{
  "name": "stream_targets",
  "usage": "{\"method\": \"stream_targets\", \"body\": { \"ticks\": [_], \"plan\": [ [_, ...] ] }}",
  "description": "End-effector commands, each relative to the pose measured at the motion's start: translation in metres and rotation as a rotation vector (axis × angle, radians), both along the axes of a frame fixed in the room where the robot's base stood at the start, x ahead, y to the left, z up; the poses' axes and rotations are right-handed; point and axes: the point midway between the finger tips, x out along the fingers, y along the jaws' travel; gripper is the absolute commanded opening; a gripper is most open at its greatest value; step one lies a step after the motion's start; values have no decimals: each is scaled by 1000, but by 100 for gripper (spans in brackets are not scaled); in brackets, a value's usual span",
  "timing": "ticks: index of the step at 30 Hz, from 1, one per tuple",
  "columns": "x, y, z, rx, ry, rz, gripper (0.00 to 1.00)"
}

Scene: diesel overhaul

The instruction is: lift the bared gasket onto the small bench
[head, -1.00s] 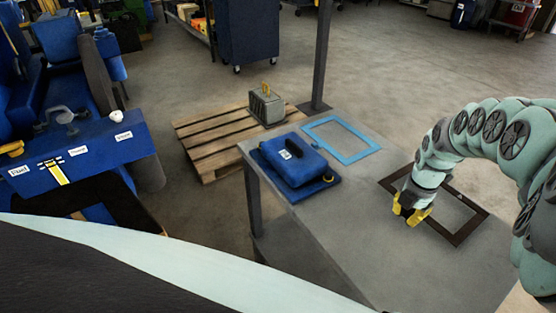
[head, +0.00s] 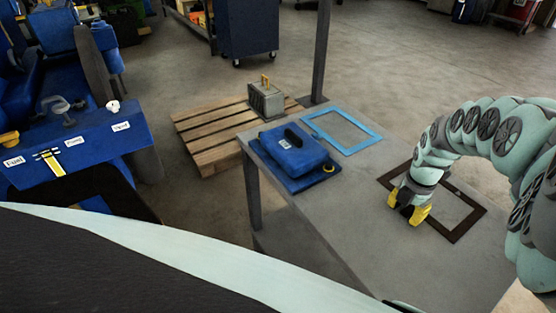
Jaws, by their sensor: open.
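The dark brown rectangular gasket frame (head: 470,226) lies flat on the grey top of the small bench (head: 345,225), around a bare patch of bench top. My gripper (head: 407,209) has its yellow fingertips apart, with nothing seen between them. It is over the near left side of the frame and hides part of that side. I cannot tell whether the fingertips touch the frame or the bench.
A blue cover (head: 292,155) with a dark handle sits on the bench's left part, beside a light blue rectangular outline (head: 365,147). A wooden pallet (head: 215,150) carries a grey block (head: 266,102). The blue engine (head: 85,145) stands at left. The bench's front is clear.

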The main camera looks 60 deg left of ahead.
Motion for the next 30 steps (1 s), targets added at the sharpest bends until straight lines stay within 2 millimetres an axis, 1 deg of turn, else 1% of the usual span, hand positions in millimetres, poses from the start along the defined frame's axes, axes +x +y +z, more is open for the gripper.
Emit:
{"method": "stream_targets", "body": {
  "ticks": [4, 8, 11, 24, 30],
  "plan": [
    [1, 1, 5, 2, -1, 0, 40],
    [2, 0, 15, 3, -2, -2, 40],
    [3, -2, 27, -1, -5, -3, 40],
    [3, -1, 86, 0, -6, -3, 40],
    [2, -1, 107, 1, -6, -3, 40]
  ]
}}
